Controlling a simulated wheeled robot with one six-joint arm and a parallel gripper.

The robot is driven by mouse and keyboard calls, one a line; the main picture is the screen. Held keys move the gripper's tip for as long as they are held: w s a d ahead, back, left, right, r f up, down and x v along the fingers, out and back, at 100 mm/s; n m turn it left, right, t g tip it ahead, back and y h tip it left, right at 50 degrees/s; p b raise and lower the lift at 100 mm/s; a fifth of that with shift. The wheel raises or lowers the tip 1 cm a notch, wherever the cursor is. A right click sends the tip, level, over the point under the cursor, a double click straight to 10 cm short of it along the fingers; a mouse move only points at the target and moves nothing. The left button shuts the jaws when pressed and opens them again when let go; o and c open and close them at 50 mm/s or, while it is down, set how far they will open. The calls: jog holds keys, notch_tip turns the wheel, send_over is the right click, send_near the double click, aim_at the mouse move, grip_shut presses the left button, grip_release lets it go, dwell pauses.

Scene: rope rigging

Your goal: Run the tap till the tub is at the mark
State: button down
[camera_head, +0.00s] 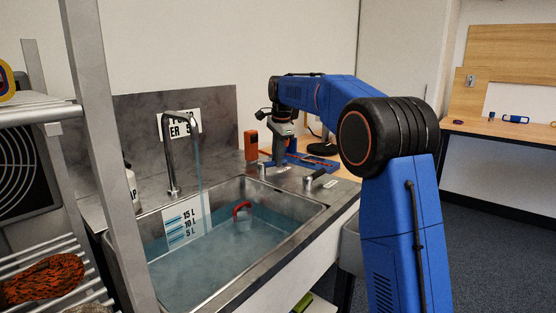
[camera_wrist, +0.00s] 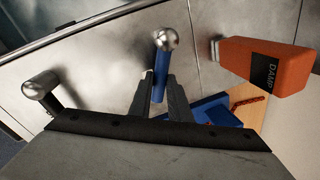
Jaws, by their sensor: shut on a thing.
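The metal tub (camera_head: 318,216) holds bluish water (camera_head: 205,262). A white scale plate (camera_head: 187,219) marked 15 L, 10 L and 5 L is on its back wall; the exact waterline against it is hard to tell. A thin stream (camera_head: 199,165) falls from the tall tap spout (camera_head: 170,150) into the tub. In the wrist view, my gripper (camera_wrist: 162,90) is shut on a blue tap lever (camera_wrist: 160,72) with a metal ball end. My gripper (camera_head: 280,160) also shows above the counter's back right. A second lever with a black grip (camera_wrist: 56,104) stands apart to the left.
A partly hidden sign (camera_head: 182,124) is behind the spout. A red-handled item (camera_head: 242,210) sits in the water. An orange device labelled DAMP (camera_wrist: 262,66) stands close right of the lever.

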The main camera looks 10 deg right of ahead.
jog(key=shift+w+a+n+y, duration=0.2)
jog(key=shift+w+n, duration=0.45)
jog(key=shift+n, duration=0.6)
jog(key=shift+w+a+n+y, duration=0.2)
jog(key=shift+w+n, duration=0.45)
jog(key=shift+n, duration=0.6)
jog(key=c, duration=1.6)
grip_release()
jog(key=shift+c, duration=0.2)
jog(key=shift+r, duration=0.1)
jog(key=v, duration=1.7)
jog(key=shift+w+r, duration=0.15)
jog(key=shift+w, duration=0.1)
jog(key=shift+d, duration=0.1)
